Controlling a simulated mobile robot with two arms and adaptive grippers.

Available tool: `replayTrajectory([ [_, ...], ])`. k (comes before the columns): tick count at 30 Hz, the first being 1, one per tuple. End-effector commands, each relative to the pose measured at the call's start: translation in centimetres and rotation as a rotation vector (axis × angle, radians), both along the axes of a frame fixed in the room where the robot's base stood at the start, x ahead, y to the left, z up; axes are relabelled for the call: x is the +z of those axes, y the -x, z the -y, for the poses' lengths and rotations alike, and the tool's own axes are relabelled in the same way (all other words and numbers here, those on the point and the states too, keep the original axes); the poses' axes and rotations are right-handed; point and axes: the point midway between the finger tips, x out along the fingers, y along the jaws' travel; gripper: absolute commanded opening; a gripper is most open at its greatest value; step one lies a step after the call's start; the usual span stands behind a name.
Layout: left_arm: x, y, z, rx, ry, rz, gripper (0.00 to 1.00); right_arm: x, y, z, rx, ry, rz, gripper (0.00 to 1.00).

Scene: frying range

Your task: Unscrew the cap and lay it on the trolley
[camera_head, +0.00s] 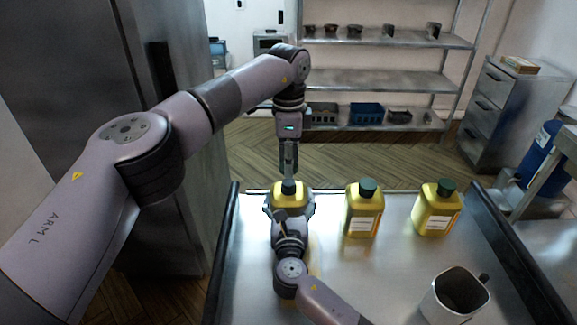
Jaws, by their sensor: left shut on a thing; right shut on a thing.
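A yellow bottle (289,192) with a dark green cap (289,183) stands at the left of the metal trolley (340,270). My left gripper (289,175) points straight down from above and is shut on the cap, which appears to sit on the bottle's neck. My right gripper (289,215) comes from the front and is shut on the bottle's body, hiding much of it. Two more yellow bottles stand to the right, one in the middle (363,212) and one farther right (437,210). Both have dark green caps and pale labels.
A metal jug (455,297) stands at the trolley's front right. Dark rails edge the trolley's left (222,250) and right sides. The trolley top between the middle bottle and jug is clear. A shelf rack (375,80) stands behind, beyond the wooden floor.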

Motion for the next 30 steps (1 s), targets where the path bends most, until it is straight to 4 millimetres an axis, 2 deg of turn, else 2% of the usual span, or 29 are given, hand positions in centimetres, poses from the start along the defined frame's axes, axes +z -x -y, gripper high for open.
replayTrajectory([
  [4, 1.7, 0.0, 0.0, 0.002, 0.000, 0.002, 0.02, 0.0, 0.0, 0.0, 0.000, -0.001, -0.001, 0.00],
  [10, 1.8, 0.0, 0.0, 0.001, -0.001, 0.000, 0.02, 0.0, 0.0, 0.0, 0.000, -0.001, -0.001, 0.00],
  [11, 1.8, 0.0, 0.0, 0.001, -0.001, 0.000, 0.02, 0.0, 0.0, 0.0, 0.000, -0.001, -0.001, 0.78],
  [21, 1.8, 0.0, 0.0, 0.000, -0.001, 0.000, 0.02, 0.0, 0.0, 0.0, 0.000, 0.000, 0.000, 1.00],
  [30, 1.8, 0.0, 0.0, 0.000, -0.001, 0.000, 0.02, 0.0, 0.0, 0.0, 0.000, 0.000, 0.000, 1.00],
])
